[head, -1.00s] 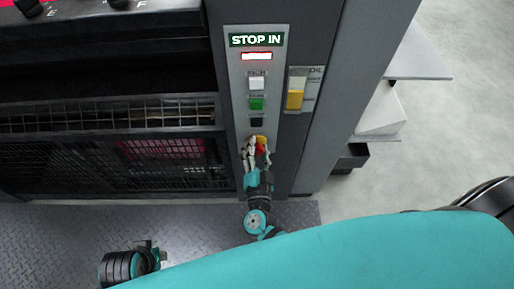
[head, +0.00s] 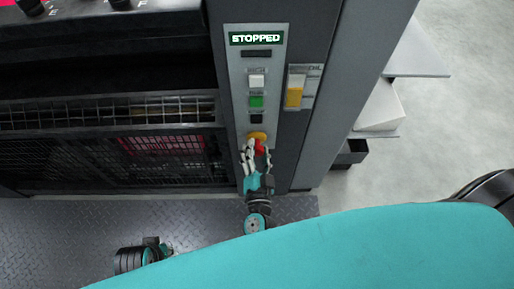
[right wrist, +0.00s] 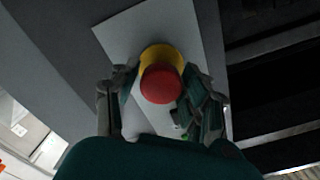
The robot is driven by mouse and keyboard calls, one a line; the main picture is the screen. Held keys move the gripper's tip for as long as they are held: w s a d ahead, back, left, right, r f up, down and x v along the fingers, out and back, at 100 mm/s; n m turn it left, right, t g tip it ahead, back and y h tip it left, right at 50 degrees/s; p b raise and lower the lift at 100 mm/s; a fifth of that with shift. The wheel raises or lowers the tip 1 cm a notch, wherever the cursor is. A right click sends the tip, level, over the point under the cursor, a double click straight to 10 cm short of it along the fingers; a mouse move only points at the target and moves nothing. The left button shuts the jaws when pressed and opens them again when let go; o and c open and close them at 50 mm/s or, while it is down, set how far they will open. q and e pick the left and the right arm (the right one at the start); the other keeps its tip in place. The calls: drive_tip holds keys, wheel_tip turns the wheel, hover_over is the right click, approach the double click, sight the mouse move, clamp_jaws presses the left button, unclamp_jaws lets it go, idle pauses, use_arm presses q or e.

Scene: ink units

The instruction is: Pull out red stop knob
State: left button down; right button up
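The red stop knob (head: 260,146) sits low on the narrow grey control panel (head: 241,80), in front of its yellow collar (head: 257,135). In the right wrist view the round red knob (right wrist: 161,84) faces the camera, with the yellow collar (right wrist: 161,56) behind it. My right gripper (head: 256,156) is at the knob, its fingers spread on either side. In the wrist view, the right gripper (right wrist: 160,100) looks open; a gap shows on the left, and the right finger is very close to the knob. My left gripper (head: 155,248) is low at left, its fingers unclear.
The panel display (head: 257,38) reads STOPPED, above a dark indicator (head: 256,54). White (head: 257,81), green (head: 256,101) and black (head: 256,118) buttons sit above the knob. A yellow oil gauge (head: 296,92) is to the right. Metal plate floor (head: 60,235) lies below.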

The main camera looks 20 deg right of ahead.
drive_tip(key=shift+o, duration=1.4)
drive_tip(key=shift+r, duration=0.1)
drive_tip(key=v, duration=1.2)
drive_tip(key=shift+w, duration=0.15)
